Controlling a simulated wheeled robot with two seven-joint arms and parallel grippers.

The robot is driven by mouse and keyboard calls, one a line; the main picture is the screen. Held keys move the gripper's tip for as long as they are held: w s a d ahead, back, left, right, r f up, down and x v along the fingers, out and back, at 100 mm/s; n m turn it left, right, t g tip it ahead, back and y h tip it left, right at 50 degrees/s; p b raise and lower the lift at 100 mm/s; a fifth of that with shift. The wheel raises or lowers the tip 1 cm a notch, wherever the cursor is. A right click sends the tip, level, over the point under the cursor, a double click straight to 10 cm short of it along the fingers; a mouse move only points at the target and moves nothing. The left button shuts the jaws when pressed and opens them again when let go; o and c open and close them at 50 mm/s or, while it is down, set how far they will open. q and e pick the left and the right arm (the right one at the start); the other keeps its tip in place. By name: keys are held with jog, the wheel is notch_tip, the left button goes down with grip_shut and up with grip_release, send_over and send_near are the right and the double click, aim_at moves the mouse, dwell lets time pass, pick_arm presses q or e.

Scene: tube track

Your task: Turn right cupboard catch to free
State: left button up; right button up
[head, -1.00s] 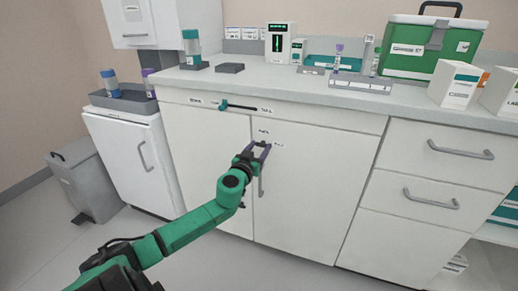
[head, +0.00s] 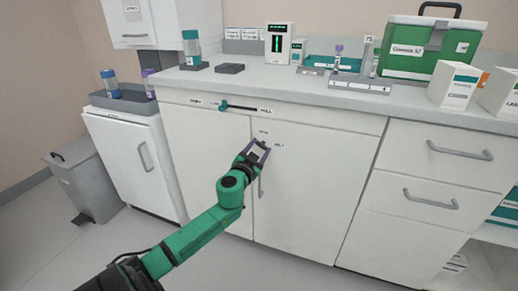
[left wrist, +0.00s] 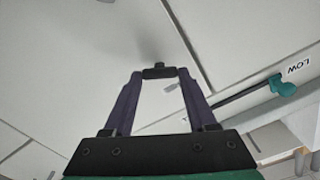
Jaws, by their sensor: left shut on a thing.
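My left gripper (head: 262,145) is at the upper part of the right cupboard door (head: 310,190), near the seam between the two doors. Its purple fingers are shut on a small dark catch (left wrist: 160,72), which shows between the fingertips in the left wrist view. In the head view the fingers largely hide the catch, and its exact angle is hard to tell. Small labels (head: 279,147) sit above and to the right of the fingertips, too small to read surely. My right gripper is not in view.
A teal slider knob (head: 223,107) sits at the left of a dark slot above the doors; it also shows in the left wrist view (left wrist: 286,88). A vertical door handle (head: 261,186) is just below the gripper. The counter above holds boxes and racks. Floor in front is clear.

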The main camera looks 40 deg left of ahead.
pick_arm(q)
jog(key=m, duration=0.3)
jog(key=shift+m, duration=0.4)
jog(key=m, duration=0.2)
jog(key=shift+d+m+p, duration=0.1)
jog(key=shift+m+p, duration=0.25)
jog(key=shift+m, duration=0.05)
jog(key=m, duration=0.4)
jog(key=shift+f+m, duration=0.15)
jog(key=shift+m, duration=0.15)
jog(key=shift+m+p, duration=0.3)
jog(key=shift+m, duration=0.2)
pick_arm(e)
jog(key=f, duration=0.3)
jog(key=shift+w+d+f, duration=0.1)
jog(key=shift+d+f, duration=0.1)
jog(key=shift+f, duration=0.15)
pick_arm(q)
jog(key=o, duration=1.4)
jog(key=shift+c, duration=0.2)
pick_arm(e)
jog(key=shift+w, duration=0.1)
